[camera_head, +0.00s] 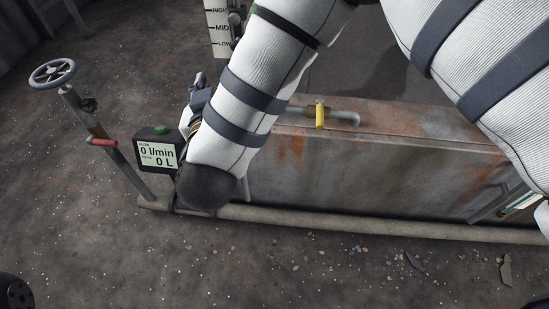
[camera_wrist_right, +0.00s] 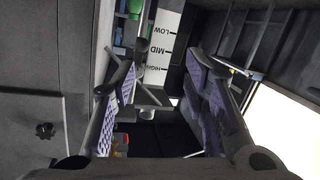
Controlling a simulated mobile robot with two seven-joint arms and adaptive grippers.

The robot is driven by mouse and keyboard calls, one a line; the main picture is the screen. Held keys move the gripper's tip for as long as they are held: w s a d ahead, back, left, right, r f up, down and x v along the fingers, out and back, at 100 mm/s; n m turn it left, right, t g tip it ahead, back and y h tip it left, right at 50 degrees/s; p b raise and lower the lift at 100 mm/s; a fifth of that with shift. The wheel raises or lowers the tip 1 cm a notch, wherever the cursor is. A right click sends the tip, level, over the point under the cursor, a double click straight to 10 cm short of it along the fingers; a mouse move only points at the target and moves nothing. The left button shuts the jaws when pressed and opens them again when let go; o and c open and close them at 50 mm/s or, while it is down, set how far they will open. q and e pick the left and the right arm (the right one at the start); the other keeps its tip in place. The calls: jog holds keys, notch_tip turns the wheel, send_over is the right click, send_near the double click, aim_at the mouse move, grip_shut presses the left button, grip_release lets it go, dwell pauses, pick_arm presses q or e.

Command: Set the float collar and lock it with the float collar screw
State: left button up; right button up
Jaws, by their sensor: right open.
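A white level scale marked HIGH, MID and LOW (camera_head: 219,28) stands at the top of the head view, with a grey rod and fittings (camera_head: 236,22) along its right side. The scale shows upside down in the right wrist view (camera_wrist_right: 162,42), beyond the fingers. My right gripper (camera_head: 199,88) is mostly hidden behind my right forearm in the head view. The right wrist view shows its two purple-padded fingers (camera_wrist_right: 160,78) wide apart, with nothing clearly held between them. I cannot make out the float collar or its screw for certain. My left gripper is not in view.
A rusty metal tank (camera_head: 370,165) with a yellow-handled valve (camera_head: 320,115) lies behind my arm. A flow display reading 0 l/min and 0 L (camera_head: 158,152) is beside my forearm. A handwheel (camera_head: 53,73) stands at the left.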

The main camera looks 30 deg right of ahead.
pick_arm(q)
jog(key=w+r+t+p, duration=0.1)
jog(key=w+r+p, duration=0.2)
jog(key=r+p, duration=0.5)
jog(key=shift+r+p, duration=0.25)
jog(key=shift+p, duration=0.35)
pick_arm(e)
jog(key=s+f+n+g+y, duration=0.1)
jog(key=s+f+g+y, duration=0.2)
jog(key=s+f, duration=0.3)
jog(key=s+f+n+g+y, duration=0.1)
jog(key=s+f+g+y, duration=0.2)
jog(key=s+f, duration=0.3)
jog(key=s+d, duration=0.1)
jog(key=s, duration=0.4)
jog(key=shift+s+f+n+g, duration=0.2)
jog(key=shift+f+n+g, duration=0.05)
jog(key=shift+n+g, duration=0.15)
